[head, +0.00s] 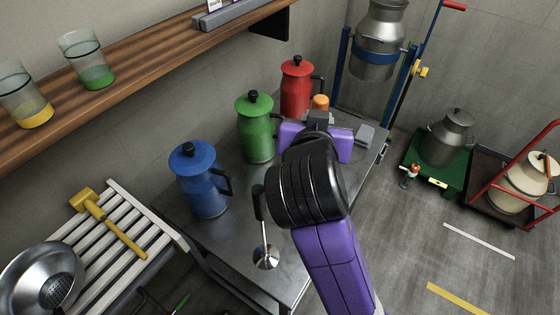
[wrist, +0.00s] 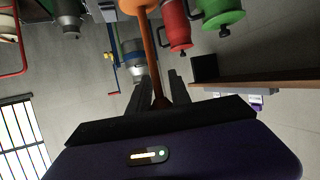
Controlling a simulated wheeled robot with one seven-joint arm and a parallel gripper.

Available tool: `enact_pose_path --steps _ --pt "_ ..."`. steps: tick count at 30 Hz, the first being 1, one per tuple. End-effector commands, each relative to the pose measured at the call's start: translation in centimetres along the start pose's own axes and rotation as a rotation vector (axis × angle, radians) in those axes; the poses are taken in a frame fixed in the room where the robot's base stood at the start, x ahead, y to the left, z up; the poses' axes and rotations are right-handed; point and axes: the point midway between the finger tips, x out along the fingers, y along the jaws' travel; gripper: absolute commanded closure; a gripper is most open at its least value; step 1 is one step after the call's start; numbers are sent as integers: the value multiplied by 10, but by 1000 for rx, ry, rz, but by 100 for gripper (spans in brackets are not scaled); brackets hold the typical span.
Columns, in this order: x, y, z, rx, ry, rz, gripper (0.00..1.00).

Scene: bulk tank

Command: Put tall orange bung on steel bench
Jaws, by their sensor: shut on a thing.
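The tall orange bung (wrist: 152,45) is between the fingers of my gripper (wrist: 157,92) in the wrist view, with its wide end pointing away from the palm. In the head view only the rounded orange top of the bung (head: 320,102) shows; my gripper (head: 318,122) hides the rest. My gripper is shut on it. The steel bench (head: 232,238) is the grey metal table along the wall. My gripper and the bung appear over its far right part; their height above it cannot be told.
Blue (head: 203,180), green (head: 256,128) and red (head: 296,88) jugs stand along the bench's wall side. A ladle (head: 264,245) lies near the front, a grey block (head: 365,135) at the far end. A wooden shelf (head: 150,72) overhangs the wall side.

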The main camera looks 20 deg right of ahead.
Motion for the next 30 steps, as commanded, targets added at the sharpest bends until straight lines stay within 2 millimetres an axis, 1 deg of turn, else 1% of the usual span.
enact_pose_path --steps 5,15,18,21,26,30 --pt "13 1 33 -6 -6 4 100" --pt "44 1 109 -6 -6 2 100" --pt "51 1 126 -5 -4 1 100" --pt "56 0 137 -4 -2 1 100" --pt "60 0 146 -2 -1 0 100" --pt "68 1 166 -5 -4 1 100"
